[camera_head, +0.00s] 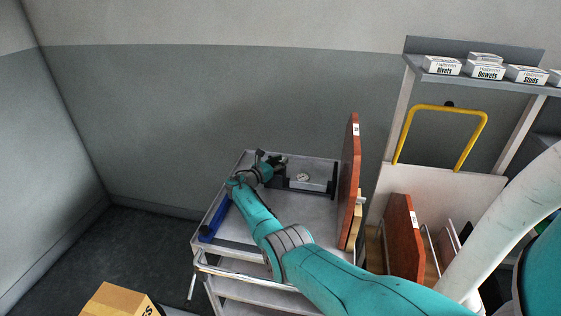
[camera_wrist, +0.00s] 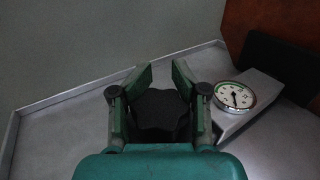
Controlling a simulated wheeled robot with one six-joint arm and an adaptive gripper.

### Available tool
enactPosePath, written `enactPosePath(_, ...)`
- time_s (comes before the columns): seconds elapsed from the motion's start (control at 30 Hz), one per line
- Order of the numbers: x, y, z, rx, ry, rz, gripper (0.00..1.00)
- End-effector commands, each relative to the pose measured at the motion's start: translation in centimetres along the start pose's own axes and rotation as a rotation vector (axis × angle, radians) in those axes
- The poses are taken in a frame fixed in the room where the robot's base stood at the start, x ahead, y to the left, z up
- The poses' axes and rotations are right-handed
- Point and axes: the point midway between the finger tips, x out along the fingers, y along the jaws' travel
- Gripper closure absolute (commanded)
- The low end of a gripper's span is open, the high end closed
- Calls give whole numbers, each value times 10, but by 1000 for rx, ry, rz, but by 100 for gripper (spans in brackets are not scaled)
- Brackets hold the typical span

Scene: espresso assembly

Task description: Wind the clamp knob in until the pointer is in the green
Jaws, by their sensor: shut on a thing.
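The dark lobed clamp knob (camera_wrist: 158,112) sits between the fingers of my gripper (camera_wrist: 160,84) in the wrist view. My gripper is shut on the knob, with a finger on each side of it. In the head view my gripper (camera_head: 277,160) is at the back of the cart, at the left end of the clamp (camera_head: 312,185). The round white gauge (camera_wrist: 235,96) is just right of my gripper in the wrist view and also shows in the head view (camera_head: 303,177). The dark pointer is too small to read surely.
The clamp is on a grey metal cart top (camera_head: 305,213) with a raised rim. A red-brown board (camera_head: 349,185) stands upright at its right edge. A blue bar (camera_head: 215,220) lies along the left edge. The cart's front middle is clear.

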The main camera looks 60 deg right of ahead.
Motion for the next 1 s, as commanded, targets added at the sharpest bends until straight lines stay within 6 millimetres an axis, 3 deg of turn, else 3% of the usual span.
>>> enactPosePath(0.97, -5, 7, 2, 4, 0, 16, 96)
enactPosePath(1.0, -5, 7, 2, 4, 0, 16, 56)
